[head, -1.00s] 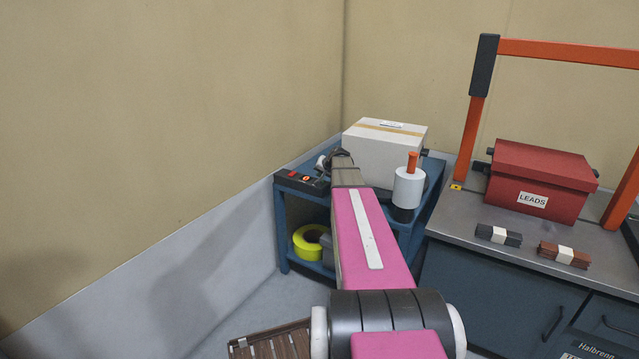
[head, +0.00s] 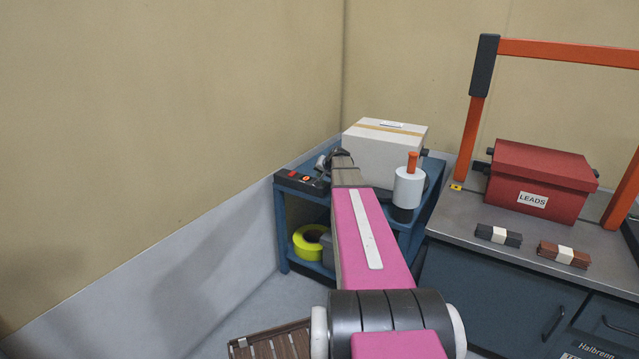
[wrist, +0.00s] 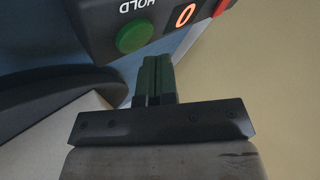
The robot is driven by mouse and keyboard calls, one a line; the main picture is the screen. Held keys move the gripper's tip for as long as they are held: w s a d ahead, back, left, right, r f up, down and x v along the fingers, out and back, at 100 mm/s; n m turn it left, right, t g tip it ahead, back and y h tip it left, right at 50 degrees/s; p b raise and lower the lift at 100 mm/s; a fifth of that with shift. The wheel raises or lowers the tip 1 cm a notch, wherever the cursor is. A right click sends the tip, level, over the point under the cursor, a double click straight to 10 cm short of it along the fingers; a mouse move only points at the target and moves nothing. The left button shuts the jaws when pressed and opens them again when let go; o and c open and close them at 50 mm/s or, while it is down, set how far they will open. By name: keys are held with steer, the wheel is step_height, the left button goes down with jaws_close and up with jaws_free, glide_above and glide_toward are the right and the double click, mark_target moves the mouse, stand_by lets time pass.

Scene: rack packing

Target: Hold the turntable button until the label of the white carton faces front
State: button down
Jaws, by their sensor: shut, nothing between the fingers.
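The white carton (head: 378,157) stands on the blue cart at the back, with brown tape and a small white label patch on its top. The side faces visible to me look plain. The dark control box (head: 302,182) sits at the cart's left front corner. In the wrist view its green button (wrist: 135,36), marked HOLD, is visible beside a lit orange 0. My gripper (wrist: 158,60) is shut and empty, its fingertips just below and right of the button. I cannot tell whether they touch it. In the head view my arm hides the fingers and part of the carton's lower left.
A white cylinder with an orange top (head: 408,186) stands on the cart (head: 283,230) right of my arm. A yellow roll (head: 308,242) lies on its lower shelf. At right, a counter (head: 455,210) holds a red LEADS box (head: 540,180) and an orange frame (head: 560,52). The wall is close at left.

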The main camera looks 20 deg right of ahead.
steer(key=shift+f, duration=0.1)
steer(key=shift+f, duration=0.3)
steer(key=shift+f, duration=0.4)
stand_by(0.8)
stand_by(2.2)
steer(key=shift+r, duration=0.85)
steer(key=shift+r, duration=2.5)
